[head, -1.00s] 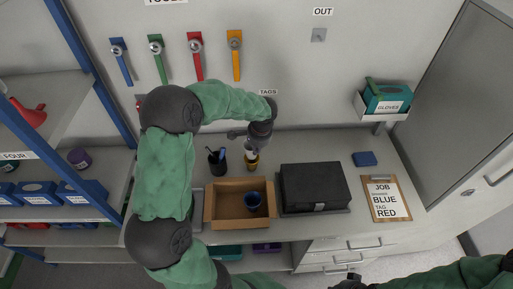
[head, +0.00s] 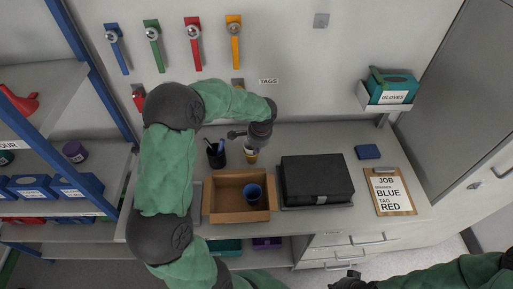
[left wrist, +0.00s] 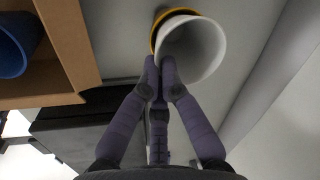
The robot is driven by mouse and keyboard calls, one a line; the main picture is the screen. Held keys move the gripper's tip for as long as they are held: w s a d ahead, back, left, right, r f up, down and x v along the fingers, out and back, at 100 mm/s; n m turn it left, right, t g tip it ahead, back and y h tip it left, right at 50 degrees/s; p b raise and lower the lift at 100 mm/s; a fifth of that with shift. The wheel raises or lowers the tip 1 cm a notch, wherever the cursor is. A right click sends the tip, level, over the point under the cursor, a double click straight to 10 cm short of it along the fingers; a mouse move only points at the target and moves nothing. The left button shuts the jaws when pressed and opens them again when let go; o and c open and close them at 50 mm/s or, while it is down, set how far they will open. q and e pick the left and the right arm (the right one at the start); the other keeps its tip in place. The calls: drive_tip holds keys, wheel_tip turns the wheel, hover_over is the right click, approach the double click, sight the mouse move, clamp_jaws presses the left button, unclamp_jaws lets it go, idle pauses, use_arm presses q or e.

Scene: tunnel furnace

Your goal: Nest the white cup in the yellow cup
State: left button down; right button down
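The white cup (head: 251,151) is just below my left gripper (head: 256,142) in the head view. The yellow cup (head: 251,160) is directly under it on the bench. In the left wrist view, the white cup (left wrist: 196,48) covers most of the yellow cup (left wrist: 158,20), whose rim shows as a crescent at the upper left. How deep the white cup sits in it is hidden. My left gripper (left wrist: 160,68) has its fingertips close together at the white cup's near wall and appears shut on it. My right gripper (head: 349,281) is at the bottom edge, its fingers unclear.
An open cardboard box (head: 226,215) holding a blue cup (head: 253,191) stands in front. A black pen holder (head: 216,158) is left of the cups, and a black case (head: 316,180) is to the right. A clipboard (head: 390,193) lies farther right. The wall is close behind.

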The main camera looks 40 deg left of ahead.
use_arm(q)
drive_tip(key=shift+f, duration=0.1)
drive_tip(key=c, duration=1.4)
unclamp_jaws()
drive_tip(key=shift+o, duration=0.2)
wheel_tip(320, 180, up, 8)
drive_tip(key=p, duration=0.5)
